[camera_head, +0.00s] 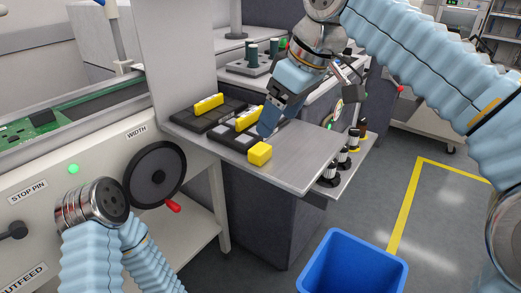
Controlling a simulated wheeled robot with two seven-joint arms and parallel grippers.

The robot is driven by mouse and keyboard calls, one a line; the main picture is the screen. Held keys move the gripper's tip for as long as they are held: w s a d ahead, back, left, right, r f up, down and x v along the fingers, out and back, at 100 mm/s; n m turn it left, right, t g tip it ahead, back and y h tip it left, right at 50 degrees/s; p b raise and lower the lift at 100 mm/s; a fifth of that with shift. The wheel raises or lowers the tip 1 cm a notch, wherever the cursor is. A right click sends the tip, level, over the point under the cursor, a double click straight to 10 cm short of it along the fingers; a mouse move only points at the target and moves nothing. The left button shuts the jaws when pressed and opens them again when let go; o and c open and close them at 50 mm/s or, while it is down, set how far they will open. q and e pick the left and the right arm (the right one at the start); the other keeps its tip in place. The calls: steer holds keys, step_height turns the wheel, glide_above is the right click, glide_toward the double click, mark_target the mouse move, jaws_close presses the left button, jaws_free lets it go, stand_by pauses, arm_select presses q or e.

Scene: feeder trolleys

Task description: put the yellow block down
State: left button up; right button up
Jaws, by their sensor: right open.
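A yellow block (259,154) rests on the bare metal shelf (300,152), close to its front edge. My right gripper (266,131) points down just behind the block and is open. Its fingertips look very close to the block; I cannot tell whether they touch. Two longer yellow pieces sit further back on dark trays, one on the left (209,104) and one (247,119) partly hidden by my right gripper. My left arm shows at the lower left, but its gripper is out of view.
A blue bin (352,266) stands on the floor below the shelf. A black handwheel (154,175) with a red knob is on the white machine at left. Black-and-white spools (328,172) stand on a lower shelf. The shelf right of the block is clear.

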mark_target(261, 148)
steer(key=x, duration=0.3)
steer(key=shift+f, duration=0.15)
steer(key=x, duration=0.5)
steer(key=shift+s+a+f, duration=0.1)
steer(key=shift+s+a, duration=0.2)
steer(key=shift+c, duration=0.4)
steer(key=c, duration=1)
